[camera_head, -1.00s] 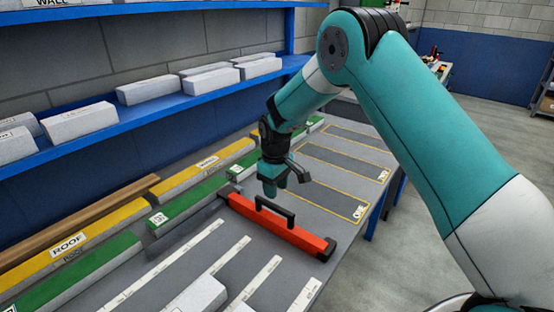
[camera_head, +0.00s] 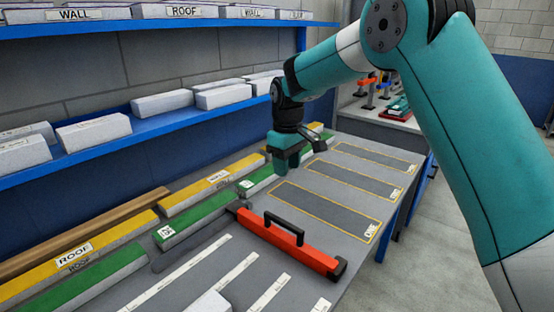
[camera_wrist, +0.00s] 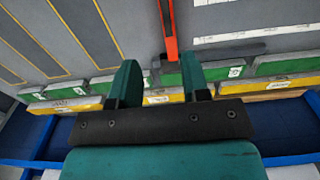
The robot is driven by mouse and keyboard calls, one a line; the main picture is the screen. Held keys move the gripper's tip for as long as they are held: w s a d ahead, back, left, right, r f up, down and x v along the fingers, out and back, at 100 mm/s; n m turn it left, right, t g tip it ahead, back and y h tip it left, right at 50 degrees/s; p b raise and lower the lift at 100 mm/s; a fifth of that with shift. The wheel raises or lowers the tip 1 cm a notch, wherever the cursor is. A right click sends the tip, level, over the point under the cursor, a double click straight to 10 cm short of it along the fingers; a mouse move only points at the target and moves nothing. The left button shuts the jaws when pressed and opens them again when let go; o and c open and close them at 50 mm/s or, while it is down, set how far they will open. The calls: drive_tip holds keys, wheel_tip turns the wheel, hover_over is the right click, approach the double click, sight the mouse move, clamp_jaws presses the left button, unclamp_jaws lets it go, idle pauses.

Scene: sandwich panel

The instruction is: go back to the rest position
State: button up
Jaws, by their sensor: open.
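My gripper (camera_head: 287,167) is open and empty above the back of the workbench (camera_head: 225,281), near the green and yellow strips. In the wrist view my gripper (camera_wrist: 158,78) shows two teal fingers spread apart with nothing between them. A red-orange tool with a black handle (camera_head: 285,240) lies on the bench in front of my gripper and apart from it. The red tool also shows at the top of the wrist view (camera_wrist: 168,30), beyond the fingertips.
Yellow strips (camera_head: 110,248) labelled ROOF and WALL and green strips (camera_head: 200,216) line the bench's back. A blue shelf (camera_head: 100,154) with white blocks stands behind. Yellow-outlined grey slots (camera_head: 325,208) lie at right. A side bench (camera_head: 375,122) holds small tools.

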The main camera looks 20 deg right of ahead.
drive_tip(key=s+a+r+y, duration=0.1)
drive_tip(key=s+a+r, duration=0.1)
drive_tip(key=s+r, duration=0.35)
drive_tip(key=s+a+r+y, duration=0.1)
drive_tip(key=s+a+r, duration=0.15)
drive_tip(key=s, duration=0.65)
drive_tip(key=s+a+y, duration=0.1)
drive_tip(key=s, duration=0.9)
drive_tip(key=s+a+y, duration=0.1)
drive_tip(key=s+a, duration=0.1)
drive_tip(key=s, duration=0.8)
drive_tip(key=shift+s+a+f+n, duration=0.25)
drive_tip(key=shift+s+f+n, duration=0.05)
drive_tip(key=shift+s+f, duration=0.05)
